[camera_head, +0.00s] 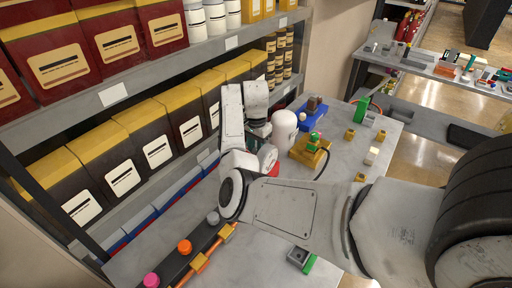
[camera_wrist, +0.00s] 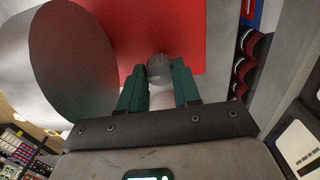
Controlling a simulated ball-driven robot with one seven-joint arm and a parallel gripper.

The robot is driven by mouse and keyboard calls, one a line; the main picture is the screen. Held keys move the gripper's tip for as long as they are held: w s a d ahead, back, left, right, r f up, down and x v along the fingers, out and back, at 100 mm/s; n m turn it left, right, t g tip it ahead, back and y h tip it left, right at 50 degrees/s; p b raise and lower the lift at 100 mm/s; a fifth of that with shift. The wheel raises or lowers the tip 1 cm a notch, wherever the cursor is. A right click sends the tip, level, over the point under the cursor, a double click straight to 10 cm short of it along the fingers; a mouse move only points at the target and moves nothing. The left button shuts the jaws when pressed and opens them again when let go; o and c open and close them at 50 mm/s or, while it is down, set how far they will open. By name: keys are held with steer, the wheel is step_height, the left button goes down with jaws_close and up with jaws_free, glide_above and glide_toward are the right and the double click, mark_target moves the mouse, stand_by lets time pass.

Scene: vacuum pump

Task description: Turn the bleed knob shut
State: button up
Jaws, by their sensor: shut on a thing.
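The bleed knob (camera_wrist: 159,67) is a small grey round knob in front of a red surface of the pump (camera_wrist: 180,35). My gripper (camera_wrist: 159,78) has its two green fingers on either side of the knob, shut on it. A large grey cylinder (camera_wrist: 75,60) stands close to the left of the fingers. In the head view, my gripper (camera_head: 262,131) is at the back of the bench, beside a white rounded body (camera_head: 284,127). The knob is hidden there by my arm.
Shelves with yellow-topped boxes (camera_head: 95,160) rise close behind and left of my arm. A yellow block with a green top (camera_head: 312,146) and a blue item (camera_head: 312,115) stand right of my gripper. Orange (camera_head: 184,246) and pink (camera_head: 151,280) knobs sit at the front left.

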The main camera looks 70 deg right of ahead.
steer(key=shift+r, duration=0.1)
steer(key=o, duration=1.1)
steer(key=shift+c, duration=0.2)
step_height(320, 180, up, 11)
steer(key=b, duration=0.1)
steer(key=shift+b, duration=0.4)
